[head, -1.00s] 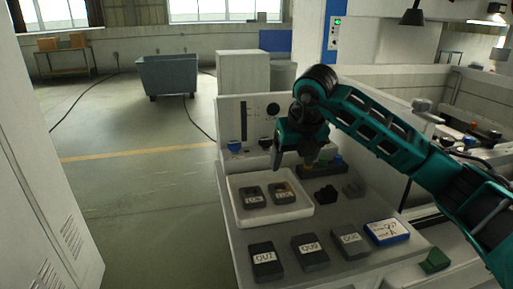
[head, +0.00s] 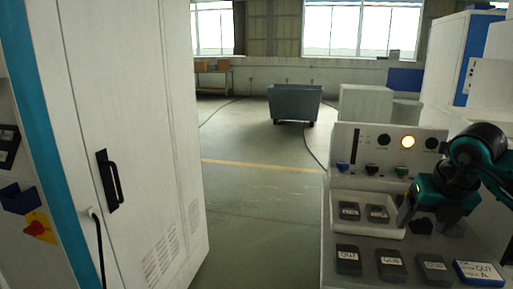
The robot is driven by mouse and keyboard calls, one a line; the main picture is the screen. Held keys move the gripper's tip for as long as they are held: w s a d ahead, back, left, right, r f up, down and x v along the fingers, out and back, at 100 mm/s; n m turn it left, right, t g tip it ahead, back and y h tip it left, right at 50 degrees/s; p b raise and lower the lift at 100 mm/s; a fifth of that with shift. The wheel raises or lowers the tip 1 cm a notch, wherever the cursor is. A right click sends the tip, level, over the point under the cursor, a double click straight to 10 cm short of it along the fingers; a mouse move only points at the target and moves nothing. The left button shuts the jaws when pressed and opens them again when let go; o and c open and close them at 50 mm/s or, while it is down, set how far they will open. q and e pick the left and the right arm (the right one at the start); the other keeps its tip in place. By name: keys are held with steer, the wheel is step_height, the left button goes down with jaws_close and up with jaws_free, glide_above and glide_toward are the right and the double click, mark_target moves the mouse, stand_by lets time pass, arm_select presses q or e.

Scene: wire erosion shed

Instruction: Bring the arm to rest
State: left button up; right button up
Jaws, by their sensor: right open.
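My right arm (head: 482,150), teal and black, enters from the right edge in the head view. Its gripper (head: 405,218) is open and points down, by the right end of a white tray (head: 340,226). Nothing shows between its fingers, though they are small and dark here. Two dark labelled blocks, a left one (head: 349,211) and a right one (head: 377,213), lie in the tray. My left gripper is out of view.
Dark labelled blocks (head: 348,259) and a blue-edged card (head: 478,273) lie along the bench front. A tall white cabinet (head: 130,130) stands left. The floor (head: 250,220) between is clear; a grey bin (head: 294,102) stands beyond.

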steer(key=s+a+f+n+g+y, duration=0.1)
steer(key=a+f+y, duration=0.3)
steer(key=a, duration=0.4)
steer(key=s+a+f+n+g+y, duration=0.1)
steer(key=a+f+n+y, duration=0.1)
steer(key=a+f+y, duration=0.35)
steer(key=s+a+r+m+t+y, duration=0.2)
steer(key=s+a+m+y, duration=0.15)
steer(key=a, duration=0.35)
steer(key=s+a+r+m+t+y, duration=0.1)
steer(key=s+a+r+m+y, duration=0.15)
steer(key=a+y, duration=0.3)
steer(key=d+f+m+t+h, duration=0.8)
steer(key=f+m+t+h, duration=0.35)
steer(key=m, duration=0.85)
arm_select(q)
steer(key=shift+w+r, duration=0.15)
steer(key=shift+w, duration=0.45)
arm_select(e)
steer(key=s+d+f+m+g+h, duration=0.3)
steer(key=s+f+m+g, duration=0.3)
steer(key=s+f, duration=0.5)
step_height(320, 180, down, 4)
steer(key=shift+m+h, duration=0.8)
steer(key=shift+m, duration=0.2)
steer(key=shift+s, duration=0.1)
